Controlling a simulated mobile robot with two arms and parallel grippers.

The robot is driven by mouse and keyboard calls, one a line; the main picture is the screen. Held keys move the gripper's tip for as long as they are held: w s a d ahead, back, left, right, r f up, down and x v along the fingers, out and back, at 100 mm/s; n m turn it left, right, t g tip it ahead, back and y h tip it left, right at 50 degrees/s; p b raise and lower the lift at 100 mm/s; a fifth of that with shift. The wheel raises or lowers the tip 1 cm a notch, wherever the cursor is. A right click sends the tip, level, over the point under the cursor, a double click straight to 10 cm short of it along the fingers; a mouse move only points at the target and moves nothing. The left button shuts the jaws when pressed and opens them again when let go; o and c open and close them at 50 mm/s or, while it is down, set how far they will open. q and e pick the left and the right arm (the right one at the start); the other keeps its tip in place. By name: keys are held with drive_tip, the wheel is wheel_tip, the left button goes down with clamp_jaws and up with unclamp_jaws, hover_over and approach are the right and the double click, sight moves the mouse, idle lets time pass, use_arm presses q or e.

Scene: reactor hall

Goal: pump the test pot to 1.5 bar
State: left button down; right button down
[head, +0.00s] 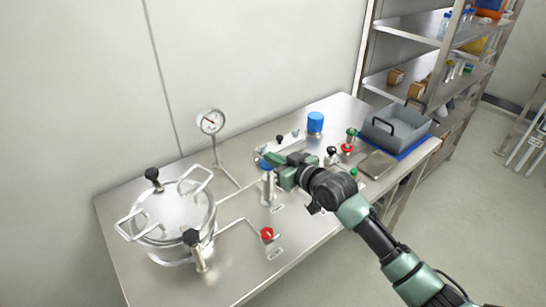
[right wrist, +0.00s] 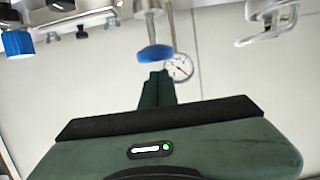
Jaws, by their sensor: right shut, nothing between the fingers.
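The test pot (head: 172,222), a steel vessel with a clamped lid and loop handles, stands at the left of the steel bench. A dial gauge (head: 210,122) on a tripod stands behind it; its reading is too small to tell. A blue-topped pump knob (head: 266,166) on a steel post stands right of the pot. My right gripper (head: 272,158) is shut and empty at this knob. In the right wrist view, which looks upside down, the fingertips (right wrist: 157,75) are close to the blue knob (right wrist: 155,53); contact cannot be told. A red valve knob (head: 267,234) stands near the front edge.
A blue-capped container (head: 315,122), small green, red and black knobs, and a grey tray (head: 395,129) on a blue mat stand on the right of the bench (head: 235,275). Steel shelves (head: 440,70) stand beyond. The bench front near the red knob is clear.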

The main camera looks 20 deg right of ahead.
drive_tip(key=shift+f, duration=0.35)
wheel_tip(320, 180, down, 4)
drive_tip(key=b, duration=0.2)
drive_tip(key=shift+s+f+b, duration=0.1)
drive_tip(key=shift+f+b, duration=0.15)
drive_tip(key=shift+b, duration=0.05)
